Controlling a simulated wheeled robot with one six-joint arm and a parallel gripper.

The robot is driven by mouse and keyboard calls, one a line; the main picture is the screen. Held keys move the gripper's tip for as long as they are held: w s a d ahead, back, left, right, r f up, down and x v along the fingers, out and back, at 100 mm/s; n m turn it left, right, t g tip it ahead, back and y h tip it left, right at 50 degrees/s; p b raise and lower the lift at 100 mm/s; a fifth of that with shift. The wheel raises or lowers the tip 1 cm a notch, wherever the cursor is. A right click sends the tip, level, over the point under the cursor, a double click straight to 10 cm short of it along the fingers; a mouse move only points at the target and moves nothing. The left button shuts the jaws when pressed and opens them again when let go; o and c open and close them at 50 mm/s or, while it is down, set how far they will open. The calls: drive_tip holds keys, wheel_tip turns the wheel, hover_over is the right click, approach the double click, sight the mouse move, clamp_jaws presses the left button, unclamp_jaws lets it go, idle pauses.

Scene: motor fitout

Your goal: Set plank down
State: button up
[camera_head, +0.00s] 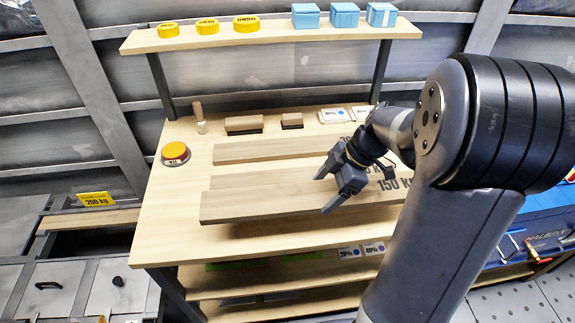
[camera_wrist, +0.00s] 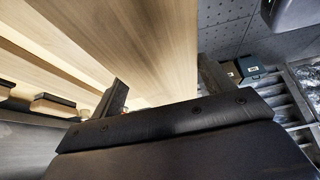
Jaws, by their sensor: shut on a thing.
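Three pale wooden planks show in the head view: a back plank (camera_head: 262,151), a middle plank (camera_head: 265,182) and a front plank (camera_head: 265,208). They lie roughly parallel over the bench top (camera_head: 170,235). My gripper (camera_head: 335,185) is over the right part of the front plank and shut on it. The front plank is near the bench's front edge; whether it touches the top or hangs just above is unclear. In the wrist view, the held plank (camera_wrist: 165,50) runs away between my two fingers (camera_wrist: 162,90). My arm hides the planks' right ends.
An orange round button (camera_head: 175,152) sits at the bench's left. Small wooden blocks (camera_head: 244,125) and a peg (camera_head: 200,118) stand behind the planks. The upper shelf (camera_head: 275,37) holds yellow discs and blue boxes. A 200 kg sign (camera_head: 96,199) stands left of the bench. The left bench strip is clear.

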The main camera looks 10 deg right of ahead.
drive_tip(key=shift+w+f, duration=0.1)
drive_tip(key=shift+f, duration=0.2)
wheel_tip(320, 180, down, 9)
drive_tip(key=shift+f, duration=0.1)
drive_tip(key=shift+f, duration=0.1)
drive_tip(key=o, duration=1.4)
drive_tip(key=shift+c, duration=0.2)
drive_tip(key=v, duration=1.2)
